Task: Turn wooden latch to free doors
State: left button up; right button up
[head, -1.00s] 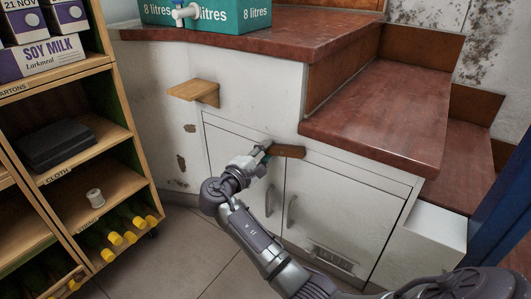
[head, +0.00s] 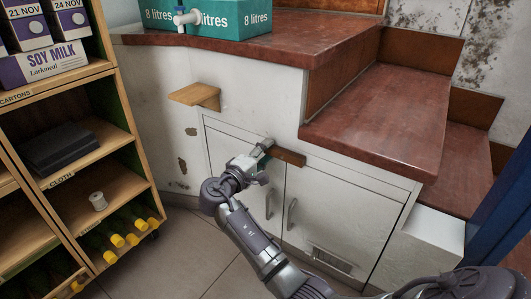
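The wooden latch (head: 290,157) is a short brown bar across the top of the gap between two white cupboard doors. It slopes slightly, with its right end lower. The left door (head: 232,150) and the right door (head: 335,215) look closed. My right gripper (head: 265,150) is at the latch's left end, with its fingertips against or around it. The gripper hides that end, and I cannot tell whether the fingers are closed on it. My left gripper is not in view.
A small wooden ledge (head: 194,95) juts from the wall above the left door. Red-brown stair treads (head: 375,115) overhang the doors. A wooden shelf unit (head: 118,150) with cartons, cloth and bottles stands at left. The tiled floor (head: 185,250) before the doors is clear.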

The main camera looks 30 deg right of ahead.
jog(key=shift+a, duration=0.1)
jog(key=v, duration=1.1)
jog(key=shift+s+a, duration=0.2)
jog(key=shift+a, duration=0.15)
